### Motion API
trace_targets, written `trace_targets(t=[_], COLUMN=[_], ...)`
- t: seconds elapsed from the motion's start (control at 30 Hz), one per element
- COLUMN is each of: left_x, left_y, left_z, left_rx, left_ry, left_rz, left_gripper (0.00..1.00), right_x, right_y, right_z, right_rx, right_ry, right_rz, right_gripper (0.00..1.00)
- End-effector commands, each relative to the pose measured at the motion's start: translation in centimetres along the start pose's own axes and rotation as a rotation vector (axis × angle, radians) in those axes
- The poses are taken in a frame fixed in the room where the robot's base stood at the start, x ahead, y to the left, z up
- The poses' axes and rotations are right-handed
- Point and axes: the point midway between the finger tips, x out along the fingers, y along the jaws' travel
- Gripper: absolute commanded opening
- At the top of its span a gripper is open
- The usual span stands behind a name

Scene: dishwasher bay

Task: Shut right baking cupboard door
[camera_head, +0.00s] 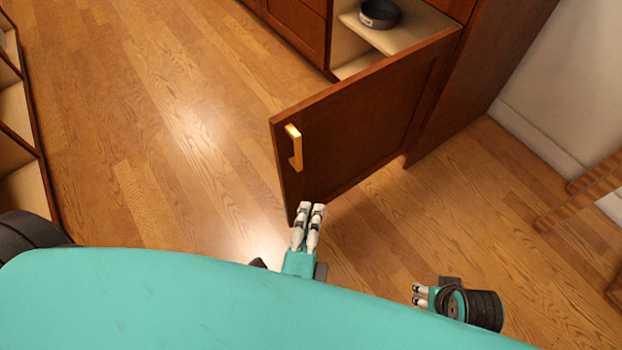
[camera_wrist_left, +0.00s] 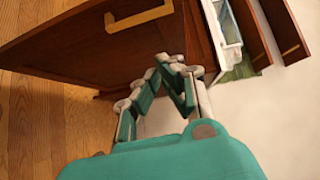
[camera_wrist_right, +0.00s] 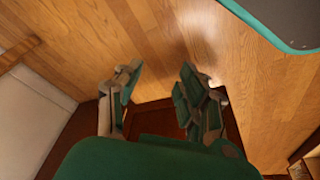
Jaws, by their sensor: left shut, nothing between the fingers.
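The right cupboard door (camera_head: 365,125) is dark red-brown wood and stands wide open, swung out from the cupboard. Its hinged side is at the right and its gold handle (camera_head: 294,147) is near the free edge. The handle also shows at the top of the left wrist view (camera_wrist_left: 138,17). My left gripper (camera_head: 312,206) is shut and empty, with its fingertips close to the door's lower free corner in the head view; I cannot tell whether they touch. My right gripper (camera_head: 416,294) is open and empty, to the right and nearer me, apart from the door.
The open cupboard has a pale shelf (camera_head: 390,39) with a dark round pan (camera_head: 380,13). Another shelf unit (camera_head: 20,140) stands at the left edge. A white wall (camera_head: 560,80) and wooden slats (camera_head: 580,194) are at the right. The wooden floor (camera_head: 160,140) left of the door is clear.

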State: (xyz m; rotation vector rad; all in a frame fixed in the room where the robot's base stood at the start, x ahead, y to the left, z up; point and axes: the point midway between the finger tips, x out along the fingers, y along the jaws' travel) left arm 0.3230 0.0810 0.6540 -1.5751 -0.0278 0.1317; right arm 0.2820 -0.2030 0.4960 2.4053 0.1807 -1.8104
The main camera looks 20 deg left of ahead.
Motion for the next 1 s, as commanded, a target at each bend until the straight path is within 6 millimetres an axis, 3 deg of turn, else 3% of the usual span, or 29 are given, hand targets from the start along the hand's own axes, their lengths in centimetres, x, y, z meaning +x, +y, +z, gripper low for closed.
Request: trace_targets(t=[0.27, 0.7, 1.0], left_x=[0.9, 9.8, 12.2], left_y=[-2.1, -2.8, -2.8], left_z=[0.3, 0.4, 3.0], left_rx=[0.003, 0.004, 0.006], left_ry=[-0.018, -0.017, -0.016], left_rz=[-0.072, -0.071, -0.068], left_gripper=[0.0, 0.0, 0.0], right_x=[-0.2, 4.0, 6.4], right_y=[0.0, -0.2, -0.3], right_z=[0.1, 1.0, 1.9], right_rx=[0.0, -0.003, -0.005], right_ry=[0.003, -0.02, -0.031], right_rz=[0.001, -0.004, -0.006], right_gripper=[0.4, 0.4, 0.4])
